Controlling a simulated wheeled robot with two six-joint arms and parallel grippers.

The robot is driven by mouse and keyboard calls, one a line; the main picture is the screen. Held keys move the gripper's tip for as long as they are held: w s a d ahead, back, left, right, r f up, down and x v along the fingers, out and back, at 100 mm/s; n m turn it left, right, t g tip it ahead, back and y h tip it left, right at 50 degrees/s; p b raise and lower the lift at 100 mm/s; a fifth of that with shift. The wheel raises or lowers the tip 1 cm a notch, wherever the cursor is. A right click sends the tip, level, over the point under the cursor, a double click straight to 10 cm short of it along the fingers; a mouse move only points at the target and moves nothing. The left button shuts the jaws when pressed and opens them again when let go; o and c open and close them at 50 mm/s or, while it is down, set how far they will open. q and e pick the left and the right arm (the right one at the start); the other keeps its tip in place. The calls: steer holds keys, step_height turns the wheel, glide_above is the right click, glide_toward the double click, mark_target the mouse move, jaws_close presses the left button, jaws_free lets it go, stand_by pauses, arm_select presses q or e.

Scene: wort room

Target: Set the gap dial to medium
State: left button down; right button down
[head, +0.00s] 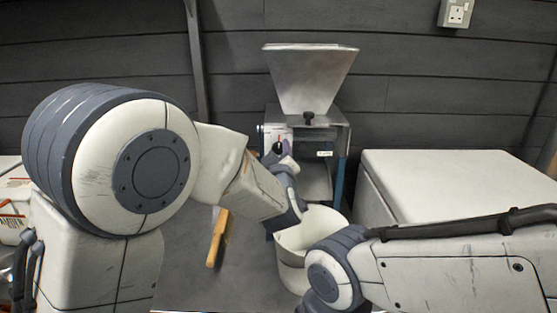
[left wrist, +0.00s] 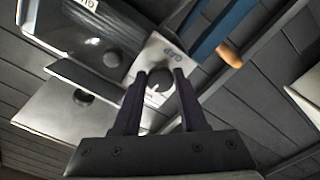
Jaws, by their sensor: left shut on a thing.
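The grain mill stands against the back wall with a metal hopper (head: 309,75) on top. On its front is a light plate marked GAP (left wrist: 172,52), which carries the round dark gap dial (left wrist: 158,84). In the left wrist view the two dark fingers of my left gripper (left wrist: 158,76) are shut on the dial, one on each side. In the head view my left gripper (head: 281,153) is at the mill's upper left front and hides most of the dial. The dial's setting marks cannot be read. My right arm shows at lower right, but its gripper does not.
A white bucket (head: 331,224) stands below the mill, partly behind my right arm. A tool with a wooden handle (head: 217,238) lies left of it. A large white chest (head: 450,185) fills the right side. A black knob (head: 308,118) sits under the hopper.

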arm_select(q)
steer(key=shift+n+b, duration=0.3)
steer(key=shift+n, duration=0.1)
steer(key=shift+c, duration=2.3)
jaws_free()
steer(key=s, duration=1)
steer(key=shift+s+p, duration=0.3)
steer(key=shift+p, duration=0.15)
